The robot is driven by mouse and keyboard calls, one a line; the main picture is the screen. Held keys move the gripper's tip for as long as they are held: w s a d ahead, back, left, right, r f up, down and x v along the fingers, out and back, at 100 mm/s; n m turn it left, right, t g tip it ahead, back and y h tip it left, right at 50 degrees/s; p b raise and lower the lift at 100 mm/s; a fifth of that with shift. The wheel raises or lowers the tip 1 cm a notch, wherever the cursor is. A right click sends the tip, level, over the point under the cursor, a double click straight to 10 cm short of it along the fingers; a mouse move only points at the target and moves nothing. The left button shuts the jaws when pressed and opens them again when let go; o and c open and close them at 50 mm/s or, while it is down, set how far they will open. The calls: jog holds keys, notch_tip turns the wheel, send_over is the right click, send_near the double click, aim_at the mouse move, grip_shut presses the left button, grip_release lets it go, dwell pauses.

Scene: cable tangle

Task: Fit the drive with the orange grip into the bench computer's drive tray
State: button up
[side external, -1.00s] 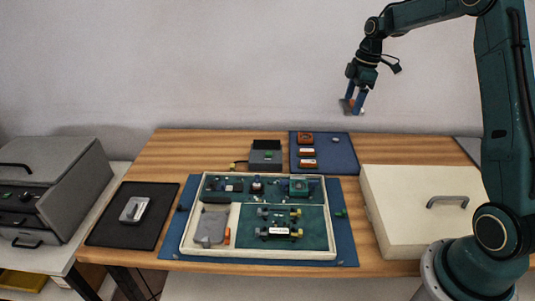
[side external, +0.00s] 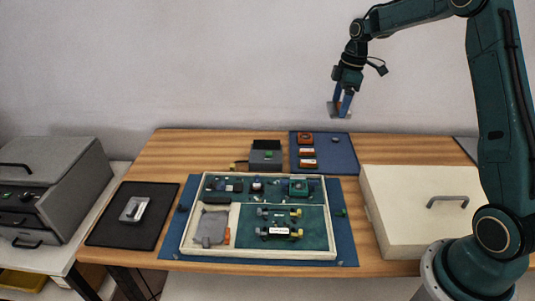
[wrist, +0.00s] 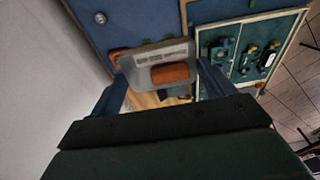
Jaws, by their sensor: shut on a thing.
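My gripper (side external: 341,105) is high above the back of the bench. It is shut on a grey drive with an orange grip (wrist: 170,74). In the wrist view the drive's body (wrist: 150,57) lies between the two blue fingers; in the side view the drive (side external: 337,110) hangs at the fingertips. The bench computer is an open cream case (side external: 183,240) with green boards, on a blue mat. In its front left corner is a grey plate-like part, apparently the drive tray (side external: 212,227), with a small orange piece beside it. The drive is well apart from the computer.
A blue mat (side external: 345,155) at the back holds several small orange items. A dark grey box (side external: 265,156) stands beside it. A black mat (side external: 115,230) with a silver item lies left. A cream box with a handle (side external: 420,215) stands right. The air around my gripper is clear.

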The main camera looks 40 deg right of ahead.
jog(key=w+a+f, duration=0.2)
jog(key=w+a, duration=0.3)
jog(key=a, duration=0.7)
jog(key=s+a+f, duration=0.1)
jog(key=a+f, duration=0.2)
jog(key=a, duration=1.3)
jog(key=s+a+f, duration=0.1)
jog(key=a+f, duration=0.2)
jog(key=a, duration=1.4)
jog(key=shift+f, duration=0.15)
jog(key=shift+f, duration=0.2)
jog(key=shift+f, duration=3.65)
